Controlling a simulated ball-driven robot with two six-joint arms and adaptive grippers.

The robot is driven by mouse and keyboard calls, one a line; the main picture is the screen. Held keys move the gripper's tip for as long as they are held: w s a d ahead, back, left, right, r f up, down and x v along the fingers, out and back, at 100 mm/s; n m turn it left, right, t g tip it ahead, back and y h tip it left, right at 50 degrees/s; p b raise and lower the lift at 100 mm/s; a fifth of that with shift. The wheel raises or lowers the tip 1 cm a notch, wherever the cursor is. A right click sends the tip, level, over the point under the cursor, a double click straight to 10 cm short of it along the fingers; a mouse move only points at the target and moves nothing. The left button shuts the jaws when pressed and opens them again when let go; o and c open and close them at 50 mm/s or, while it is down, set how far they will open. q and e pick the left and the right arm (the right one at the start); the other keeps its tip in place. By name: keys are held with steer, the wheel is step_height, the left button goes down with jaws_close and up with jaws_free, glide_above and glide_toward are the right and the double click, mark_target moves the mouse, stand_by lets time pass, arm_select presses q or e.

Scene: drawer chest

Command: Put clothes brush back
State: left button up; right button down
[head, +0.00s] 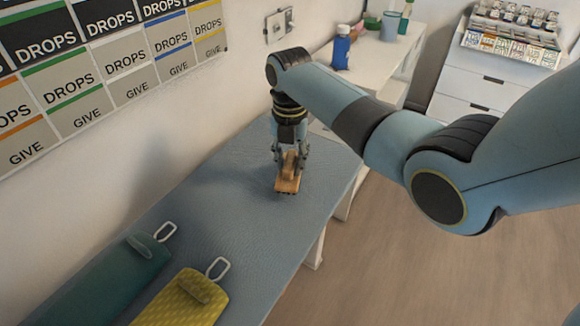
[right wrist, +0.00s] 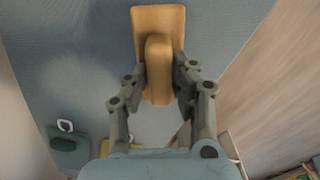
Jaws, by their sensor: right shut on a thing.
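The clothes brush (head: 287,185) is a small wooden brush with a raised handle. It is at the far part of the blue-grey table (head: 235,205); I cannot tell whether it touches the top. My right gripper (head: 290,160) reaches down from above and is shut on the brush's handle. In the right wrist view the brush (right wrist: 158,22) shows its flat wooden back, with the handle between the two fingers of the gripper (right wrist: 160,80). The bristles are mostly hidden. My left gripper is not in view.
A white drawer chest (head: 480,95) with a tray of small jars (head: 512,40) stands at the back right. A blue bottle (head: 341,50) stands on a white surface behind.

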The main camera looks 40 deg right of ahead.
mark_target(290, 160)
step_height(290, 160, down, 2)
steer(key=shift+f, duration=0.1)
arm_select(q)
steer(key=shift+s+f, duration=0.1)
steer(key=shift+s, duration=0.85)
arm_select(e)
steer(key=shift+f, duration=0.2)
steer(key=c, duration=1.1)
jaws_free()
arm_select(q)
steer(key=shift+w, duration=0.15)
arm_select(e)
steer(key=shift+r, duration=0.35)
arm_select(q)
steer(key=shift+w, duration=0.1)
arm_select(e)
step_height(290, 160, up, 12)
steer(key=shift+f, duration=0.2)
